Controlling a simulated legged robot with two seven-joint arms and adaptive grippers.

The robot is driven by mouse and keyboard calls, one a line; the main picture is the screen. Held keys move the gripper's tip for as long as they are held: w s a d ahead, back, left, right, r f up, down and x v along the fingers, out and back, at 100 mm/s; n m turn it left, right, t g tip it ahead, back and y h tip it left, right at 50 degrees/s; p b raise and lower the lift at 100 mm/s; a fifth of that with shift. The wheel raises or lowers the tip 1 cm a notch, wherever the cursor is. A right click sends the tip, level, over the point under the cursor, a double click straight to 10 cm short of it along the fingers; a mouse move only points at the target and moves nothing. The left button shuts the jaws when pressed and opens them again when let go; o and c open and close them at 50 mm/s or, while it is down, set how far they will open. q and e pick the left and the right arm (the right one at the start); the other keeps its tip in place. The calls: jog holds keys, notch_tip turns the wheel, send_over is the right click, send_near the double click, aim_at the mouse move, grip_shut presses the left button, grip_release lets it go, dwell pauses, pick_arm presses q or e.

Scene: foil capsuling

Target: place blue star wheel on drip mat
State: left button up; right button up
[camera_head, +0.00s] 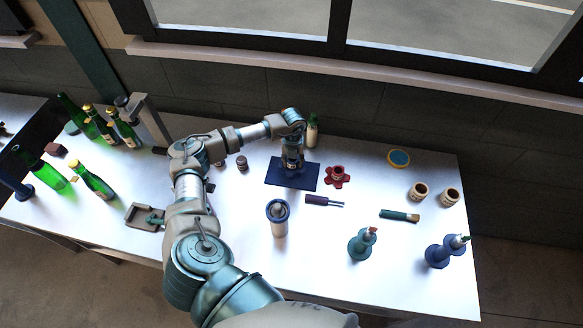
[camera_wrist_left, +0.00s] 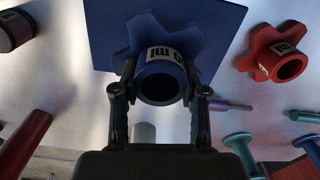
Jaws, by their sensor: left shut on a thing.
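The blue star wheel (camera_wrist_left: 133,38) shows in the left wrist view, with a pale label on its round hub. My left gripper (camera_wrist_left: 160,92) is shut on the hub, one finger on each side. The dark blue drip mat (camera_wrist_left: 222,22) lies behind the wheel in that view. In the head view my left gripper (camera_head: 292,164) points down over the drip mat (camera_head: 308,181), within its outline. The gripper mostly hides the wheel there. I cannot tell whether the wheel touches the mat. My right gripper is not in view.
A red star wheel (camera_head: 337,177) sits just right of the mat; it also shows in the left wrist view (camera_wrist_left: 262,48). A purple-handled tool (camera_head: 318,201) and a blue-rimmed cylinder (camera_head: 279,221) lie nearer. A bottle (camera_head: 312,132) stands behind. Green bottles (camera_head: 92,181) stand left.

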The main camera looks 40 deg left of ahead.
aim_at(292, 168)
pick_arm(q)
jog(key=f, duration=0.4)
jog(key=shift+a+f, duration=0.15)
jog(key=shift+a, duration=0.25)
jog(key=shift+d+f, duration=0.1)
jog(key=shift+d, duration=0.35)
jog(key=o, duration=1.2)
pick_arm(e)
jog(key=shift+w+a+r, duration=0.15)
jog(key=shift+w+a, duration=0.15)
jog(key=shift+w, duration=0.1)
pick_arm(q)
jog(key=shift+a, duration=0.25)
